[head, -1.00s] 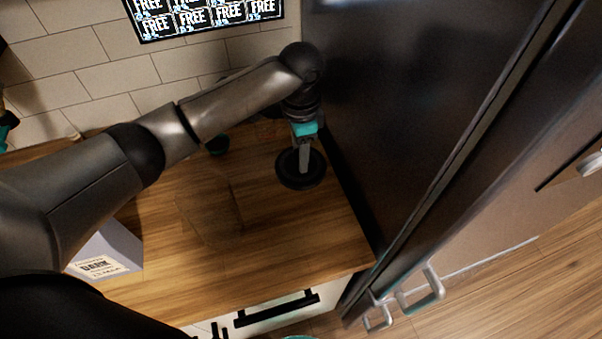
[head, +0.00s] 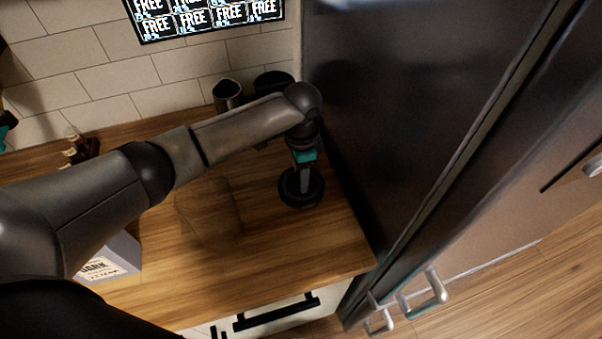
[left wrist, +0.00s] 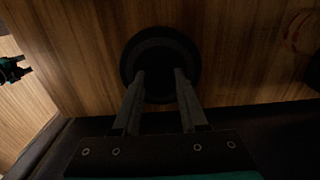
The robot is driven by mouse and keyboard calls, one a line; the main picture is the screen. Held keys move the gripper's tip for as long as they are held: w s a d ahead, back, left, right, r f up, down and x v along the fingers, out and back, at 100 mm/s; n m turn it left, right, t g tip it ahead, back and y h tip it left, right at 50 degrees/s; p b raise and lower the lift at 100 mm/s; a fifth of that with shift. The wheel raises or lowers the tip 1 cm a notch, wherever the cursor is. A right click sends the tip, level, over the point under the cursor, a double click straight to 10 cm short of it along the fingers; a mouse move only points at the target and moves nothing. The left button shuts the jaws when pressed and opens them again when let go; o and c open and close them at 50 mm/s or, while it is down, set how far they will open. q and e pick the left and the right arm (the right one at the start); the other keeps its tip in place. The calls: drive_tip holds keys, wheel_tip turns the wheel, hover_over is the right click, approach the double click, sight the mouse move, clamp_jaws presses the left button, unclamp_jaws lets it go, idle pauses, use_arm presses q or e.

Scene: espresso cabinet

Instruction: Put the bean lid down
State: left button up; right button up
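The bean lid (head: 300,190) is a dark round disc over the wooden counter near the dark cabinet side. My left gripper (head: 304,178) comes down on it from above, and its arm reaches in from the left. In the left wrist view the lid (left wrist: 160,42) lies at the fingertips of the left gripper (left wrist: 160,76). The fingers stand a little apart, and the part between them is too dark to make out. Whether the lid touches the counter is unclear. My right gripper (left wrist: 14,69) shows small at the left edge of the wrist view, its fingers seemingly apart.
The wooden counter (head: 260,255) is bare in front of the lid. The tall dark cabinet (head: 400,110) stands close on its right. A dark cup (head: 228,93) and a dark round container (head: 273,80) stand at the back wall. A labelled box (head: 110,262) sits at the front left.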

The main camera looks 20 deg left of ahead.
use_arm(q)
drive_tip(key=o, duration=0.4)
drive_tip(key=shift+r, duration=0.1)
wheel_tip(320, 180, up, 12)
drive_tip(key=shift+r+p, duration=0.1)
drive_tip(key=shift+p, duration=0.55)
drive_tip(key=shift+s, duration=0.1)
